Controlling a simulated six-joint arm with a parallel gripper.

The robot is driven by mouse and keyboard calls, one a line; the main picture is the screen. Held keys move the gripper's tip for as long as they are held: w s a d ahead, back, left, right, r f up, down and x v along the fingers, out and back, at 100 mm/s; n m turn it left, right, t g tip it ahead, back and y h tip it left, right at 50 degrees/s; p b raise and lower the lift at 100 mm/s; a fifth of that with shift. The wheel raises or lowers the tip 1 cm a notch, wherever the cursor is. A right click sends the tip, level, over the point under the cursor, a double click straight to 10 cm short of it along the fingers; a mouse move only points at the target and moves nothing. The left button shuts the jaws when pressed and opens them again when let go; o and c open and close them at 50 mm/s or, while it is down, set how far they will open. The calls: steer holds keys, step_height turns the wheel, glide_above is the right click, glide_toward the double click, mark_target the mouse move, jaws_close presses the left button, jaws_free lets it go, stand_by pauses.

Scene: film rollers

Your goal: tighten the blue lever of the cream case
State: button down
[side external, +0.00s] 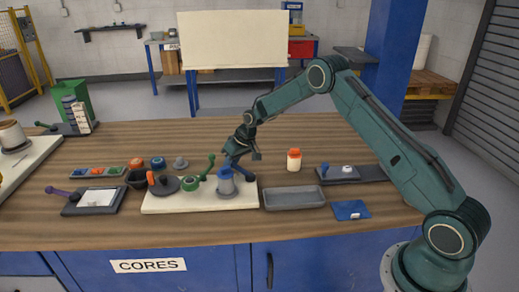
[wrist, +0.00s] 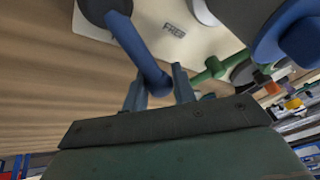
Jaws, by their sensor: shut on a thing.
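The cream case (side external: 155,206) lies flat on the wooden bench, and its pale top with dark lettering fills the top of the wrist view (wrist: 200,45). The blue lever (wrist: 140,50) runs from a dark round base (wrist: 100,8) at the case edge to my gripper. My gripper (wrist: 160,90) is shut on the lever's free end, with one finger on each side. In the side view my gripper (side external: 237,152) is above the right part of the case, and the blue lever (side external: 245,173) shows only partly below it.
A blue-topped grey roller (side external: 226,184) stands close beside the lever. A green lever (side external: 208,170) and an orange-handled dark disc (side external: 163,184) are further left on the case. A grey tray (side external: 294,197) and an orange-capped bottle (side external: 294,160) stand to the right.

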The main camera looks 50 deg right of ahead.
steer(key=d+m, duration=0.1)
steer(key=m+h, duration=0.1)
steer(key=shift+w+d+m, duration=0.1)
steer(key=shift+d+m, duration=0.25)
steer(key=shift+m, duration=0.05)
steer(key=d+m+h, duration=0.1)
steer(key=m, duration=0.1)
steer(key=shift+d+m+t, duration=0.3)
steer(key=shift+d, duration=0.1)
steer(key=d+m, duration=0.1)
steer(key=s+d+m+h, duration=0.1)
steer(key=m, duration=0.1)
steer(key=shift+h, duration=0.3)
steer(key=shift+s+d+m+h, duration=0.25)
steer(key=shift+d+m, duration=0.1)
steer(key=shift+m, duration=0.35)
steer(key=shift+s+d+m+h, duration=0.25)
steer(key=shift+d+m, duration=0.1)
steer(key=shift+m, duration=0.35)
steer(key=c, duration=1.2)
jaws_free()
steer(key=shift+o, duration=0.2)
steer(key=shift+r, duration=0.15)
